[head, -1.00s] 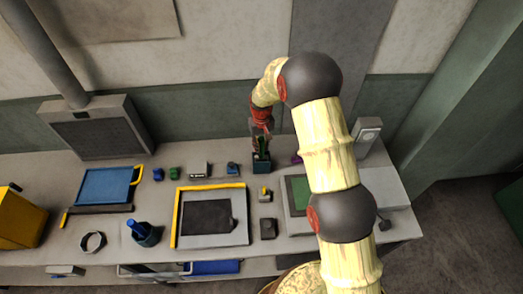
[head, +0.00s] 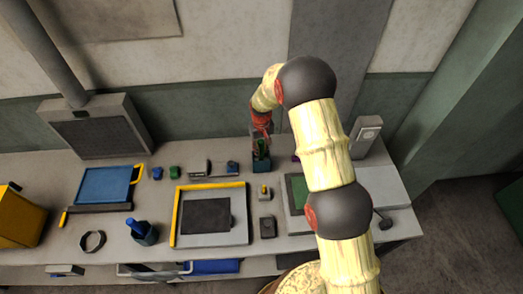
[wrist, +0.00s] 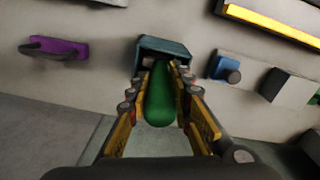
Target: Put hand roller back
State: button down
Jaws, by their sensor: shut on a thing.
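The hand roller shows as a green handle (wrist: 160,98) between my gripper's fingers; its far end is hidden. My gripper (wrist: 157,76) is shut on it. In the head view the green handle (head: 262,147) stands roughly upright at the dark teal holder (head: 261,167), with my gripper (head: 261,138) above. In the wrist view the holder (wrist: 176,47) lies straight beyond the fingertips, in line with the handle. The handle's far end meets or overlaps the holder's edge; I cannot tell how deep it sits inside.
A purple piece (wrist: 62,47) lies to one side of the holder, a blue piece (wrist: 224,67) and a grey block (wrist: 284,86) to the other. A yellow-edged grey plate (head: 208,240) and a blue board (head: 103,184) lie on the bench. The wall is close behind.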

jog(key=c, duration=2)
grip_release()
jog(key=shift+s+d+f, duration=0.1)
jog(key=shift+s+f, duration=0.35)
jog(key=shift+f, duration=0.2)
jog(key=shift+o, duration=0.8)
jog(key=shift+w, duration=0.15)
jog(key=shift+o, duration=0.6)
jog(key=shift+w, duration=0.1)
jog(key=shift+o, duration=0.7)
jog(key=shift+r, duration=0.2)
